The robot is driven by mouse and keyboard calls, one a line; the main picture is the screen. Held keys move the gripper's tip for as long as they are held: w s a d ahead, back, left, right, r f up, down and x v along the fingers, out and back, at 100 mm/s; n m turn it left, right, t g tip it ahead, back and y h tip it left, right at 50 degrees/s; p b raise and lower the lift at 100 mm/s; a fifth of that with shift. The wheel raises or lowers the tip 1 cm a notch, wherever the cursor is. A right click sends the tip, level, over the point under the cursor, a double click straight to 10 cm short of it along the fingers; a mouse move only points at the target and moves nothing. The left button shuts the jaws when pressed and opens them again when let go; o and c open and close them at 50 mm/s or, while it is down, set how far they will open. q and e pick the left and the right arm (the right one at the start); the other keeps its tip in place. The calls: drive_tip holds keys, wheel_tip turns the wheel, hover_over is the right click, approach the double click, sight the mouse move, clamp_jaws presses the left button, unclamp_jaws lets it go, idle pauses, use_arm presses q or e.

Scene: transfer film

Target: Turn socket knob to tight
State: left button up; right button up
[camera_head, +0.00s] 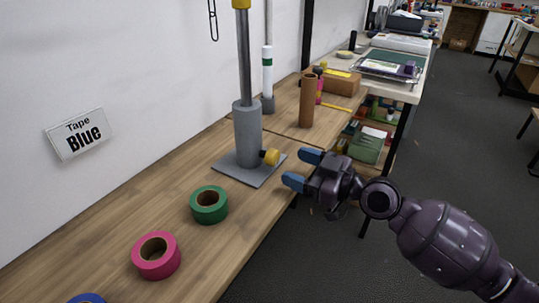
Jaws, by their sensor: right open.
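A grey socket (248,136) stands upright on a square grey base plate (235,173) on the wooden bench. A grey pole (243,60) rises out of its top. The yellow knob (271,157) sticks out from the socket's right side, low down, on a dark stem. My right gripper (302,169) comes in from the right with blue fingertips pointing left at the knob. It is open and empty, a short gap to the right of the knob and apart from it. The knob's setting cannot be read. My left gripper is not in view.
Green tape (209,205) and pink tape (156,256) lie on the wooden bench (110,215), with a blue roll at the bottom edge. A brown tube (307,100) and a white-and-green pole (267,75) stand behind. The bench's front edge runs below my gripper.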

sight(277, 159)
drive_tip(key=x, duration=0.6)
drive_tip(key=shift+w+a+p, duration=0.1)
drive_tip(key=shift+a+p, duration=0.05)
drive_tip(key=shift+p, duration=0.2)
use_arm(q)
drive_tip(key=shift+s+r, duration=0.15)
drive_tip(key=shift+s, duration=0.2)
use_arm(e)
drive_tip(key=shift+w+a, duration=0.3)
drive_tip(key=shift+a, duration=0.1)
drive_tip(key=shift+c, duration=0.4)
drive_tip(key=c, duration=0.8)
drive_tip(key=shift+f+m, duration=0.1)
drive_tip(key=shift+m, duration=0.5)
drive_tip(key=shift+c, duration=0.2)
drive_tip(key=shift+m, duration=1.5)
drive_tip(key=o, duration=0.9)
